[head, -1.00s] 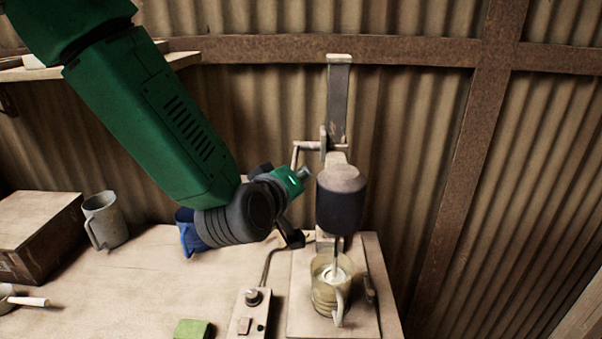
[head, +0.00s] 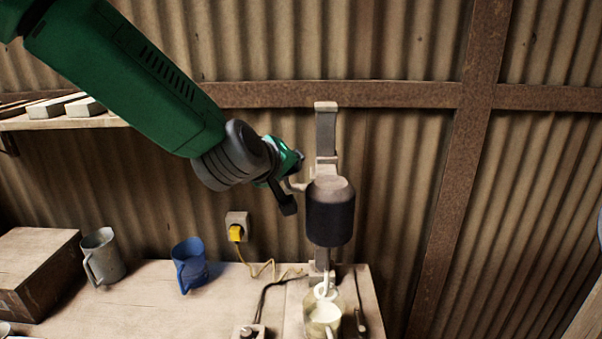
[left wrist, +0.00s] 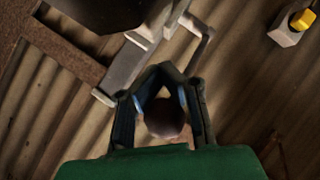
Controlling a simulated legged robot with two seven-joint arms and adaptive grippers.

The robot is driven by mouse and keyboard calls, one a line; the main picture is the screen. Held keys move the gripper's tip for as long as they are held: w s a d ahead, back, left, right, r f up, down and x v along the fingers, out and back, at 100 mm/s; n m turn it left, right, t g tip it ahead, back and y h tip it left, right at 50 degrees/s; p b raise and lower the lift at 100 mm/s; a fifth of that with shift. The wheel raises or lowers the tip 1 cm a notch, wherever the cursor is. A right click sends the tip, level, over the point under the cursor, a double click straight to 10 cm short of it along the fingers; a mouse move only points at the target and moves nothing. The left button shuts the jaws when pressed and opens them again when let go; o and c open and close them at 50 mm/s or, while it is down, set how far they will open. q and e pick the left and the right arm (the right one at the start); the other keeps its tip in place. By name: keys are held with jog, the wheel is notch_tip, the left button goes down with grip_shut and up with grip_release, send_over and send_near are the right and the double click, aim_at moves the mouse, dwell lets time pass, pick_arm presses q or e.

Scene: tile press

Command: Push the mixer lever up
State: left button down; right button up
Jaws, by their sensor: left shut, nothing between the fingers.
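The mixer's dark motor head (head: 330,218) sits on an upright metal post (head: 325,130) against the wall. Its whisk (head: 322,290) hangs at the top of a glass jug (head: 324,318) of pale liquid. The mixer lever (head: 298,186) is a bent bar on the left side of the post, partly hidden by my gripper. It shows in the left wrist view (left wrist: 203,42) just beyond the fingers. My left gripper (head: 288,207) is shut and empty, close beside and below the lever; contact is unclear. Its fingertips (left wrist: 162,68) meet in the left wrist view.
A blue mug (head: 189,268), a grey mug (head: 102,257) and a wooden box (head: 38,272) stand on the table (head: 140,305). A wall socket with a yellow plug (head: 236,232) is behind. A shelf (head: 75,122) with blocks is at upper left. Corrugated wall closes the back.

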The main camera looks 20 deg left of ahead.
pick_arm(q)
jog(key=shift+w+a+r, duration=0.3)
jog(key=shift+a+r, duration=0.05)
pick_arm(e)
jog(key=shift+r, duration=0.1)
pick_arm(q)
jog(key=c, duration=1.6)
grip_release()
jog(key=shift+s+a+r, duration=0.1)
jog(key=shift+s, duration=0.1)
jog(key=shift+o, duration=0.2)
jog(key=shift+s+a, duration=0.2)
jog(key=shift+s, duration=0.05)
jog(key=shift+a+f, duration=0.2)
jog(key=shift+w+d, duration=0.1)
pick_arm(e)
jog(key=shift+s+a+r, duration=0.25)
jog(key=shift+s+a, duration=0.1)
jog(key=shift+a, duration=0.2)
pick_arm(q)
jog(key=shift+d, duration=0.3)
pick_arm(e)
jog(key=shift+d, duration=0.1)
